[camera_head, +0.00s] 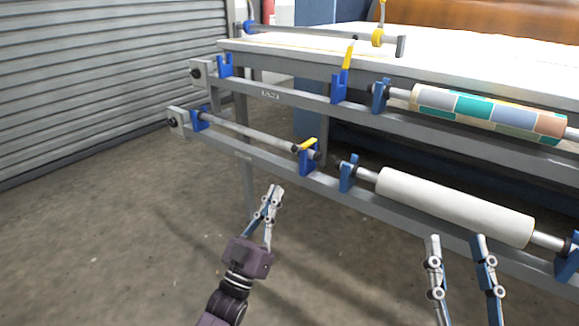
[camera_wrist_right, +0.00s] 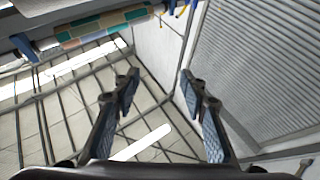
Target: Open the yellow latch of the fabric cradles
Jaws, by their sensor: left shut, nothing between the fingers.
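A yellow latch (camera_head: 307,145) lies low and nearly flat across the blue cradle (camera_head: 306,162) on the lower rail, at the end of a thin grey bar (camera_head: 250,133). On the upper rail another yellow latch (camera_head: 348,55) stands upright on its blue cradle (camera_head: 339,89). A third yellow latch (camera_head: 377,37) is at the back bar. My left gripper (camera_head: 276,189) is shut and empty, below and left of the lower latch in the picture, apart from it. My right gripper (camera_head: 457,238) is open and empty in front of the white roll; its spread fingers show in the right wrist view (camera_wrist_right: 158,76).
A white roll (camera_head: 450,207) rests in blue holders on the lower rail. A patterned roll (camera_head: 490,115) lies above it, also visible in the right wrist view (camera_wrist_right: 105,27). A grey shutter (camera_head: 100,75) stands at left. The floor (camera_head: 110,230) at left is clear.

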